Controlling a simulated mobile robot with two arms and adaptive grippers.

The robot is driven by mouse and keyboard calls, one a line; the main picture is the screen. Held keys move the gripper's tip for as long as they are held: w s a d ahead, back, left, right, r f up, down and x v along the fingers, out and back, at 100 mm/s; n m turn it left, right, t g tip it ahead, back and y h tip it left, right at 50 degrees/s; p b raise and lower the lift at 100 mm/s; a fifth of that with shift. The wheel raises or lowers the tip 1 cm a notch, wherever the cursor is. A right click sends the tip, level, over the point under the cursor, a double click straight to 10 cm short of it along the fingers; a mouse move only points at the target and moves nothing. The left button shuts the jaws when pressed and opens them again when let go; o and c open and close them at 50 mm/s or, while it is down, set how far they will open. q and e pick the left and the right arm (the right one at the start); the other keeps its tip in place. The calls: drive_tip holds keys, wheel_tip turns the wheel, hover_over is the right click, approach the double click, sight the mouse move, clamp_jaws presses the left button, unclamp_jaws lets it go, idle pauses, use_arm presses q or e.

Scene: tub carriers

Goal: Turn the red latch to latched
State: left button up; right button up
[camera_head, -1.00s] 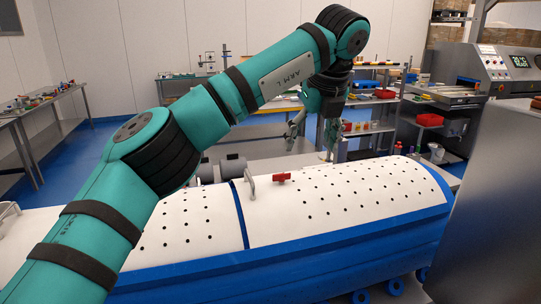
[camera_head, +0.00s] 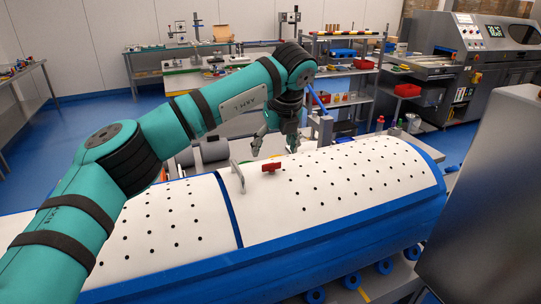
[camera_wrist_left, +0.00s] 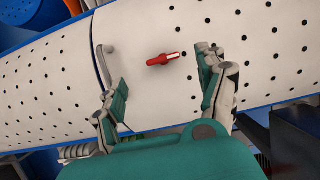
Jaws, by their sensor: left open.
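The red latch (camera_head: 271,168) sits on top of the white perforated cover (camera_head: 340,190), right of the dark seam and a grey handle (camera_head: 238,177). My left gripper (camera_head: 275,150) is open and empty, just above and behind the latch in the head view. In the wrist view its spread fingers (camera_wrist_left: 160,85) flank the latch from below, apart from it. My right gripper is not in view.
The cover's blue lower edge (camera_head: 330,240) runs along the front. A large grey panel (camera_head: 485,200) stands close at the right. Shelves with red bins (camera_head: 364,64) and work tables (camera_head: 200,75) are at the back.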

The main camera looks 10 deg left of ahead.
sight(272, 164)
use_arm(q)
drive_tip(key=p+x, duration=0.1)
drive_tip(key=x, duration=0.4)
drive_tip(key=shift+w+d+f+p, duration=0.1)
drive_tip(key=shift+d+f+p, duration=0.1)
drive_tip(key=shift+p, duration=0.2)
drive_tip(key=shift+w+a+f, duration=0.2)
drive_tip(key=shift+a+f, duration=0.05)
drive_tip(key=shift+f, duration=0.3)
drive_tip(key=shift+d, duration=0.1)
drive_tip(key=c, duration=1.2)
drive_tip(key=shift+o, duration=0.2)
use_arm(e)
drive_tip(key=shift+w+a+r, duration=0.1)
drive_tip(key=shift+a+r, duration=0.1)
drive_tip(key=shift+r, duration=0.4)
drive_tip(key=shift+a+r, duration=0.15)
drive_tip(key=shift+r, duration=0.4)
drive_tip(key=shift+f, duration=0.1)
